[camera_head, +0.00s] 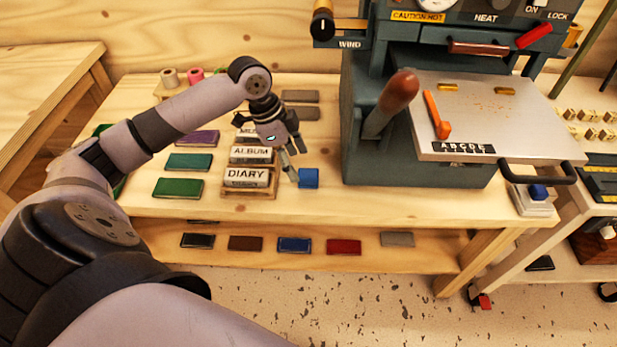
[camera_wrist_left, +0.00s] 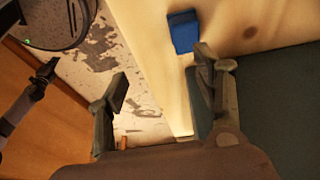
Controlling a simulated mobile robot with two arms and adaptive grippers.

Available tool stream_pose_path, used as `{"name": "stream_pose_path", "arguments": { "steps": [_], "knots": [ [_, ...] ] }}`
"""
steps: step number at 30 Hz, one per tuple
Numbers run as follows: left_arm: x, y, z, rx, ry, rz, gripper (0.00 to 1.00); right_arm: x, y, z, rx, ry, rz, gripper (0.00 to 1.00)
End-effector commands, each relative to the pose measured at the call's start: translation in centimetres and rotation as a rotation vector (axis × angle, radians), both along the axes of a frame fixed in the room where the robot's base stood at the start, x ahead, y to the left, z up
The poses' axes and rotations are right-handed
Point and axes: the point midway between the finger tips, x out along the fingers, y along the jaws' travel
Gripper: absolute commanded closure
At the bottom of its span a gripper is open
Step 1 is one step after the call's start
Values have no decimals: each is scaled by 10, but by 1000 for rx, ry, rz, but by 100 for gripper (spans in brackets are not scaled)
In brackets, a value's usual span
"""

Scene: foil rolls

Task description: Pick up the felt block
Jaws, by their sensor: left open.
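A small blue block (camera_head: 309,178), which looks like the felt block, sits on the wooden bench just right of the DIARY label plate. It also shows near the top of the left wrist view (camera_wrist_left: 184,32), beyond the fingertips. My left gripper (camera_head: 290,168) points down just left of and close to the block. Its two fingers stand apart with nothing between them in the left wrist view (camera_wrist_left: 163,75). The block is outside the finger gap there, near the right finger's tip. I cannot tell whether a finger touches it.
A rack of label plates (camera_head: 247,176) and coloured covers (camera_head: 178,187) lie left. Bare bench lies in front of the block.

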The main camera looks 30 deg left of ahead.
Motion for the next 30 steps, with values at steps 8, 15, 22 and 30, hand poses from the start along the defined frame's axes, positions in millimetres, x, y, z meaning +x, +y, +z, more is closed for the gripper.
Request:
{"name": "stream_pose_path", "arguments": {
  "steps": [8, 15, 22, 30],
  "knots": [
    [18, 47, 62, -47, -37, 18, 39, 0, 0, 0, 1, -1, 1, 100],
    [25, 34, 28, -53, -36, 17, 39, 0, 1, 2, 1, -1, 2, 100],
    [35, 17, -18, -53, -36, 18, 39, 0, 1, 5, 1, -1, 3, 100],
    [42, 8, -47, -50, -38, 19, 39, 0, 1, 6, 2, -1, 3, 100]
  ]
}}
